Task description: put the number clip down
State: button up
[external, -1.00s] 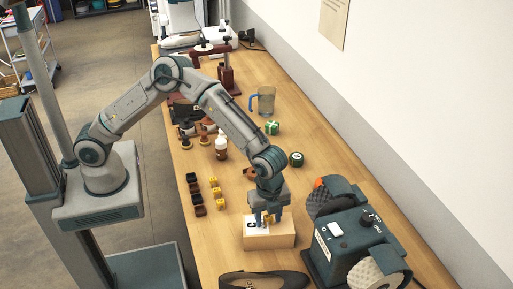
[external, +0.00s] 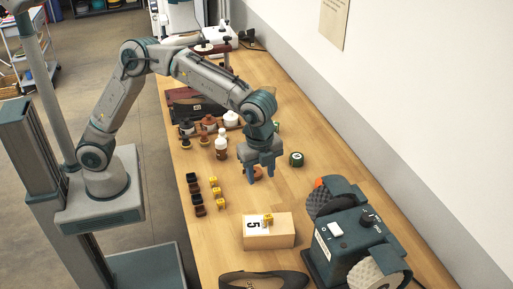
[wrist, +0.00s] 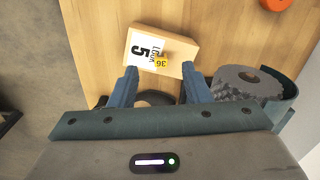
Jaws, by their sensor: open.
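A small yellow number clip (external: 268,218) sits on top of a light cardboard box (external: 270,239), beside its white label with a black 5. In the wrist view the clip (wrist: 161,62) reads 36 and lies close to the box's near edge. My gripper (external: 260,174) is open and empty, raised above the bench and farther back than the box. In the wrist view its two blue fingers (wrist: 159,72) are apart, with nothing between them. Nothing hides the clip.
More yellow clips (external: 217,192) lie beside dark small blocks (external: 196,199) left of the box. A dark shoe (external: 262,281) lies in front, and a green machine with brush wheels (external: 345,250) stands right. A white bottle (external: 221,147) stands behind.

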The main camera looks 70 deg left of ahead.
jog(key=s+a+r+n+t, duration=0.1)
jog(key=s+a+n, duration=0.35)
jog(key=a, duration=0.45)
jog(key=s+a+r+n, duration=0.2)
jog(key=s+a+n, duration=0.1)
jog(key=s+a, duration=0.4)
jog(key=s+a+r+n+t, duration=0.1)
jog(key=s+a+n, duration=0.3)
jog(key=a, duration=0.6)
jog(key=s+a+f+n+t, duration=0.1)
jog(key=s+a+f+n, duration=0.2)
jog(key=s+a+n, duration=0.2)
jog(key=s, duration=0.2)
jog(key=shift+s, duration=0.35)
